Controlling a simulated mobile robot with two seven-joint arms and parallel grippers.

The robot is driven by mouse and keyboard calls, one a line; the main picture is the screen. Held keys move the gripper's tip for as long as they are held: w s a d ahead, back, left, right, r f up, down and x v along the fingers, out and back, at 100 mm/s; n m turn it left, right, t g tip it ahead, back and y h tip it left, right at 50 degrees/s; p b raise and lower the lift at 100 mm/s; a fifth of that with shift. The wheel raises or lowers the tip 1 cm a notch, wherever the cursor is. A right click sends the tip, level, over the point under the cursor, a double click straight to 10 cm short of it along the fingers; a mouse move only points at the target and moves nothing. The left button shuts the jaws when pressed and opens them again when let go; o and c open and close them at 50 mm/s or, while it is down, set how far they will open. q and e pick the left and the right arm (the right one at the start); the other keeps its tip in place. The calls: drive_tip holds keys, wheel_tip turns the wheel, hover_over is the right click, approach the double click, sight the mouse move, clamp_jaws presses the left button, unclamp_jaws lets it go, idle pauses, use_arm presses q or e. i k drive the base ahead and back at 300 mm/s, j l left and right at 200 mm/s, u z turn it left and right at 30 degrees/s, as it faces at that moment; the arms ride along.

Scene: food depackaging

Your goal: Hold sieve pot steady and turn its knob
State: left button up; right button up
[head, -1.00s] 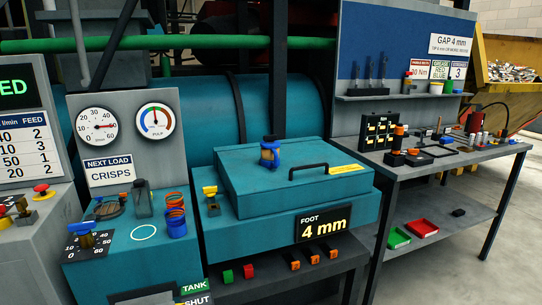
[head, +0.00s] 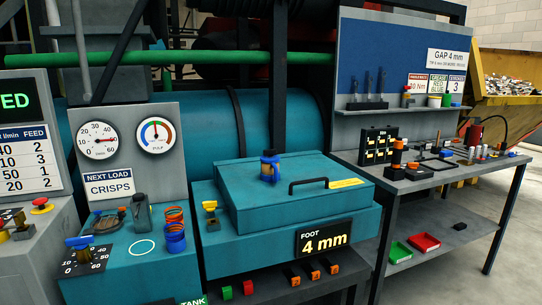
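Neither of my grippers is in view. I cannot tell for sure which thing is the sieve pot. A small blue and orange pot-like piece with a dark top (head: 269,168) stands upright on the teal lid (head: 320,168). A grey bottle-shaped vessel (head: 142,214) stands on the teal console at the left. Beside it is a blue and orange coil-like piece (head: 175,236). A blue-topped knob (head: 79,243) sits on a black scale plate (head: 84,263) at the console's left front. Nothing is touching any of these.
A white ring (head: 142,247) marks a bare spot on the teal console. A yellow-topped fitting (head: 210,212) stands left of the lid, and a black handle (head: 309,184) rises from it. A grey workbench (head: 440,184) with small parts stands at the right. Open floor lies beyond it.

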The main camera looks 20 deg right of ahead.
sight(269, 154)
drive_tip(key=i+l+z, duration=0.15)
drive_tip(key=i+l, duration=0.25)
drive_tip(key=i+l+z, duration=0.1)
drive_tip(key=i+l, duration=0.2)
drive_tip(key=i, duration=0.3)
